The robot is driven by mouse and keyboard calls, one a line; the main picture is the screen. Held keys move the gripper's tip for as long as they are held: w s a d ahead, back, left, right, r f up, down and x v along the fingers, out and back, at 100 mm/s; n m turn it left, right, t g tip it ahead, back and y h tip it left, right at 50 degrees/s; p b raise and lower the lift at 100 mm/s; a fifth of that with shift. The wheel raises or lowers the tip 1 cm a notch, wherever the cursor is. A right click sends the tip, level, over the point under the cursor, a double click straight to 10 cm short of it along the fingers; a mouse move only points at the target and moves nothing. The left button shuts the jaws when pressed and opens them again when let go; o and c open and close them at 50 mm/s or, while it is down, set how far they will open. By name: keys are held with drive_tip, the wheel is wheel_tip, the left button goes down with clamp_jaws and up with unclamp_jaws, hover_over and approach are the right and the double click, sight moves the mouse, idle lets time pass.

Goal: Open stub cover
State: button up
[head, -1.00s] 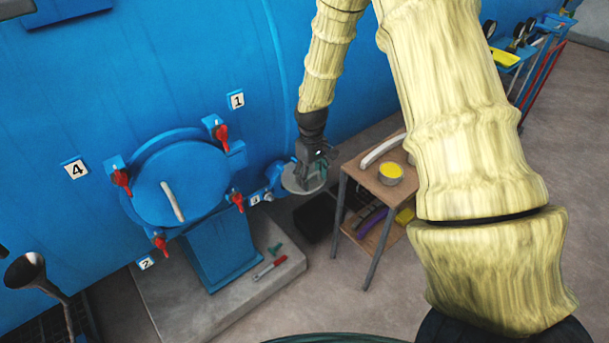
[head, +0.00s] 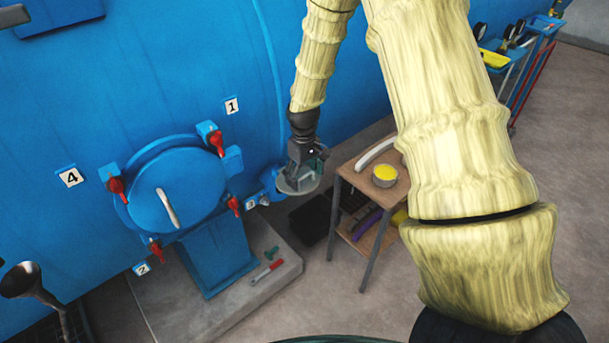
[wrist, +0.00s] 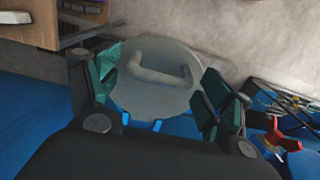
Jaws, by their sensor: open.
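The stub cover (head: 297,187) is a round grey disc at the end of a short blue stub (head: 270,180) on the right side of the big blue vessel. In the wrist view the cover (wrist: 150,102) shows its face with a raised grey bar handle (wrist: 160,66). My gripper (head: 304,176) is at the cover in the head view. In the wrist view its green-padded fingers (wrist: 158,88) stand apart on either side of the cover and handle. They are open, and I cannot tell whether they touch the cover.
A round blue door (head: 178,192) with red clamps and a white handle is left of the stub. A wooden table (head: 392,195) with a yellow-topped tin (head: 384,175) stands close on the right. A red-handled tool (head: 267,271) lies on the concrete plinth (head: 225,300).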

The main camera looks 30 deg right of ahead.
sight(304, 183)
drive_tip(key=shift+d+r, duration=0.1)
drive_tip(key=shift+r, duration=0.05)
wheel_tip(304, 183, up, 12)
idle(0.6)
drive_tip(key=shift+w, duration=0.1)
